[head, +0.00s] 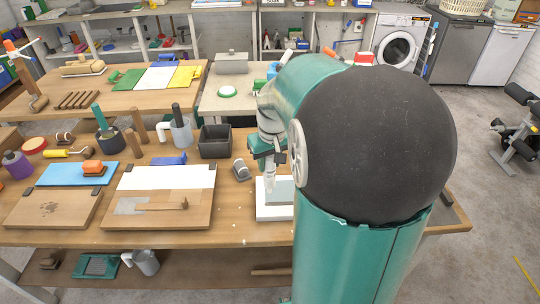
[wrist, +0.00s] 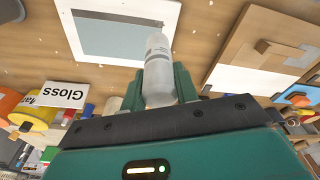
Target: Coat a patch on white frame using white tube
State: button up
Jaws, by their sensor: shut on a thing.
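My gripper (wrist: 157,84) is shut on a white tube (wrist: 158,68), with a green finger on each side of it. The white frame (wrist: 75,32) surrounds a pale grey-blue panel with a dark line along one edge. In the head view the white frame (head: 274,212) is on the workbench, its right part hidden behind my arm. My gripper (head: 267,152) is above it there, and the tube is hard to make out.
A wooden board (head: 203,206) with a white strip lies left of the frame. A grey cup-like object (head: 240,170) and a dark open box (head: 214,141) stand nearby. A "Gloss" label (wrist: 66,96) shows in the wrist view. Bare wood lies between board and frame.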

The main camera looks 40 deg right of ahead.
jog(key=shift+s+r, duration=0.1)
jog(key=shift+r, duration=1.1)
jog(key=shift+a+f, duration=0.1)
jog(key=shift+f, duration=0.05)
